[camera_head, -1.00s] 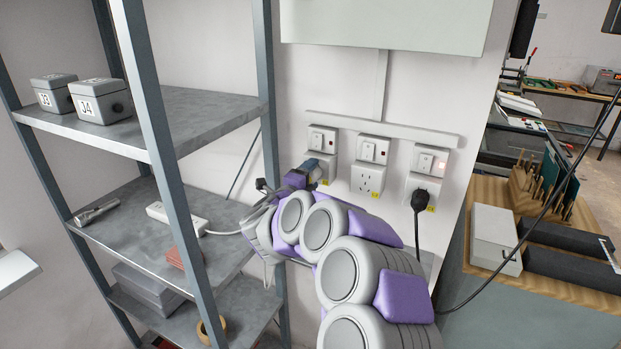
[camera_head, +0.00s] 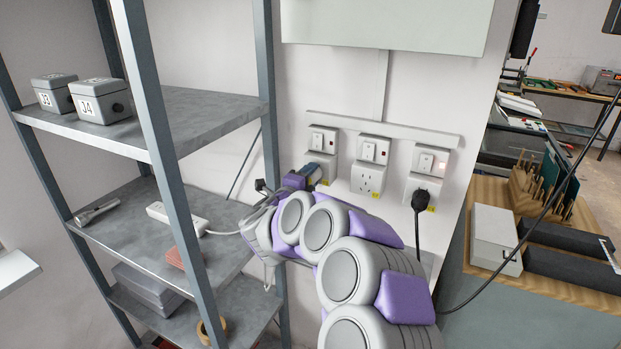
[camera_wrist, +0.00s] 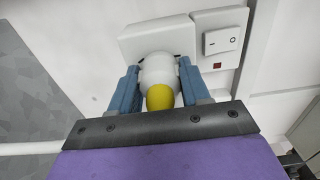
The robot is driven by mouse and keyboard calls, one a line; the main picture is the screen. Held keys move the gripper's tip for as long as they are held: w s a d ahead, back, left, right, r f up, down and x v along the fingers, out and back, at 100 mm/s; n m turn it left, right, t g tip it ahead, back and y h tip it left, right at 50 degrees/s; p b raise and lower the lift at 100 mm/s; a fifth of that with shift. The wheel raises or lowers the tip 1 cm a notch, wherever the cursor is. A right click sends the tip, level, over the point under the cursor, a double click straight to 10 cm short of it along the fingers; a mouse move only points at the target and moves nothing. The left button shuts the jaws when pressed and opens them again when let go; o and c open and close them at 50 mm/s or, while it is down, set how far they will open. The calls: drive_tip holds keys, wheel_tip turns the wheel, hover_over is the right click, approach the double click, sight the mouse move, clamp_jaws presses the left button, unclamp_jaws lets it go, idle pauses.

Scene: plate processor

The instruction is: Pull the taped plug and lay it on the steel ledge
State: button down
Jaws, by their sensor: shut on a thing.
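In the wrist view my gripper (camera_wrist: 157,84) has its two blue fingers shut on the sides of a white plug with a yellow band, the taped plug (camera_wrist: 158,72). The plug stands against the left socket plate (camera_wrist: 142,38); I cannot tell how far its pins are in. In the head view my gripper (camera_head: 318,170) is at the left socket, and the plug is hidden behind it. A narrow grey strip, perhaps the steel ledge (camera_head: 430,266), shows below the sockets, mostly behind my arm.
A steel shelf rack (camera_head: 196,120) stands close on the left, with boxes, a flashlight (camera_head: 97,212) and a white power strip (camera_head: 172,217).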

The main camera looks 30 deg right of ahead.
drive_tip(key=shift+v, duration=2.9)
drive_tip(key=shift+w, duration=0.1)
